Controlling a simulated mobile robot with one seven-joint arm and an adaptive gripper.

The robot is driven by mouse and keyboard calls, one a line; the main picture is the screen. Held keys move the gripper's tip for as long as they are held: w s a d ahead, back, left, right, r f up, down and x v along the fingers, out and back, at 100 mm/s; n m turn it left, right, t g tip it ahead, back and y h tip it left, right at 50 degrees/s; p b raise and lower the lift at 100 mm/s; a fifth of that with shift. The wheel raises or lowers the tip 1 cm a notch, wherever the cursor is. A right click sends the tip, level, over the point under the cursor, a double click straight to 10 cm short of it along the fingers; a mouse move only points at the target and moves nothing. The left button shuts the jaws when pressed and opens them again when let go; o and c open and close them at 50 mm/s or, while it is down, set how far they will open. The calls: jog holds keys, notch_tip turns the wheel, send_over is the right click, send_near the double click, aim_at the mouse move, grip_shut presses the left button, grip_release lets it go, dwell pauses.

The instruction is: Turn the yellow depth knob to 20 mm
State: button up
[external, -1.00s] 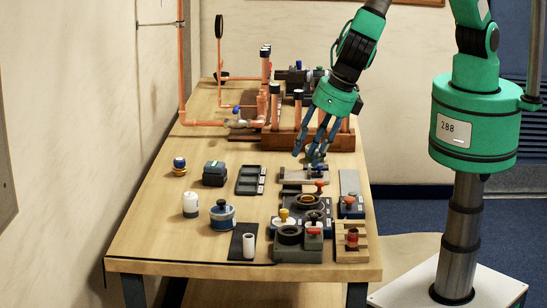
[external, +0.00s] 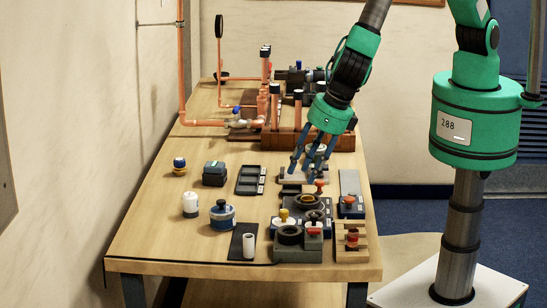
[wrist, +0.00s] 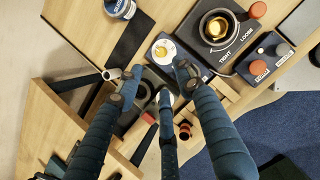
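My gripper (external: 312,170) is farther back and higher, above a small fixture, apart from the knob. In the wrist view its blue fingers (wrist: 158,80) are spread and empty, and the dial lies just beyond their tips.
A dark TIGHT/LOOSE unit (wrist: 229,40) with a ring and orange knob is beside the dial. A blue box (wrist: 268,60) with orange and dark knobs, and a wooden rack (external: 352,243), stand to the right. Copper pipes (external: 272,105) rise at the back.

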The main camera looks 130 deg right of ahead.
aim_at(284, 210)
jog(key=x, duration=1.2)
jog(key=shift+f+p, duration=0.25)
jog(key=shift+p, duration=0.15)
jog(key=shift+c, duration=0.2)
grip_shut()
